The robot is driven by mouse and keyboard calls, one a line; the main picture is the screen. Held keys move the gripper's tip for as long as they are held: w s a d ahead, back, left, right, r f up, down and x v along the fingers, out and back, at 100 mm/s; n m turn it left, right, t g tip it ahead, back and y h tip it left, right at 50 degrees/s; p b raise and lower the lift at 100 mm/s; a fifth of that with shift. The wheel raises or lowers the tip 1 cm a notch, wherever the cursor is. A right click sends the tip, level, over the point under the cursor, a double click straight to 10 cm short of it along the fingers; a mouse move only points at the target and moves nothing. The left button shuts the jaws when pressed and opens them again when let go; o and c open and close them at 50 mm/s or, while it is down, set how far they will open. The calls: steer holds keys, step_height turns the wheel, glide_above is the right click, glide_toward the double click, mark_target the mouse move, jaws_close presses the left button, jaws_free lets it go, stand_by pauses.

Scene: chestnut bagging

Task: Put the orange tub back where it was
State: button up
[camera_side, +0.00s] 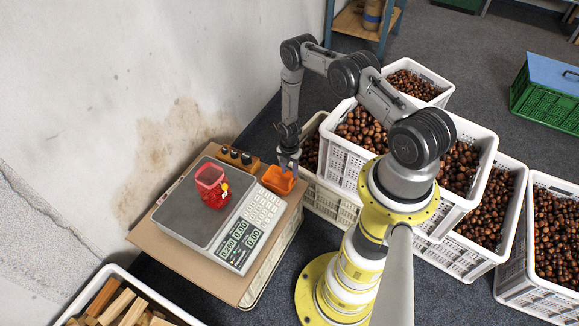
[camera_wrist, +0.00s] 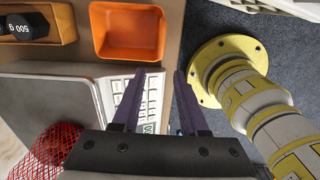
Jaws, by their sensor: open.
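The orange tub (camera_side: 278,180) stands upright on the brown board at the right rear corner of the scale, and it looks empty in the wrist view (camera_wrist: 128,31). My gripper (camera_side: 289,166) is just above and beside the tub in the side view. In the wrist view my gripper's two dark fingers (camera_wrist: 158,74) are apart with nothing between them. Their tips point toward the tub's right wall side and lie short of it in the picture. I cannot tell whether a finger touches the tub.
A scale (camera_side: 222,217) carries a red net bag (camera_side: 215,196) with a red-rimmed opening. A wooden block with weights (camera_side: 238,158) stands behind the scale, left of the tub. Crates of chestnuts (camera_side: 463,170) stand to the right. A crate of wood pieces (camera_side: 118,304) is at front left.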

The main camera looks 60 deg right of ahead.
steer(key=w+a+r+m+t, duration=0.15)
steer(key=w+r, duration=0.25)
steer(key=r, duration=0.7)
steer(key=w+r+m+g, duration=0.15)
steer(key=w+r, duration=0.25)
steer(key=r, duration=0.7)
steer(key=s+a+r+m+t, duration=0.1)
steer(key=a+r+m, duration=0.15)
steer(key=r, duration=0.75)
steer(key=s+a+r+m+t, duration=0.1)
steer(key=a+r+m, duration=0.15)
steer(key=r, duration=0.65)
steer(key=s+a+r+m+t, duration=0.1)
steer(key=s+a+r+m, duration=0.1)
steer(key=s+a+r, duration=0.45)
steer(key=s+a+r+m+t, duration=0.1)
steer(key=s+a+r+m, duration=0.2)
steer(key=r, duration=0.6)
steer(key=s+a+r+m+t, duration=0.1)
steer(key=s+a+r+m, duration=0.2)
steer(key=s, duration=1.3)
steer(key=shift+s+a+r+m+t, duration=0.2)
steer(key=shift+s+m+t, duration=0.1)
steer(key=shift+m, duration=0.6)
steer(key=shift+w, duration=0.1)
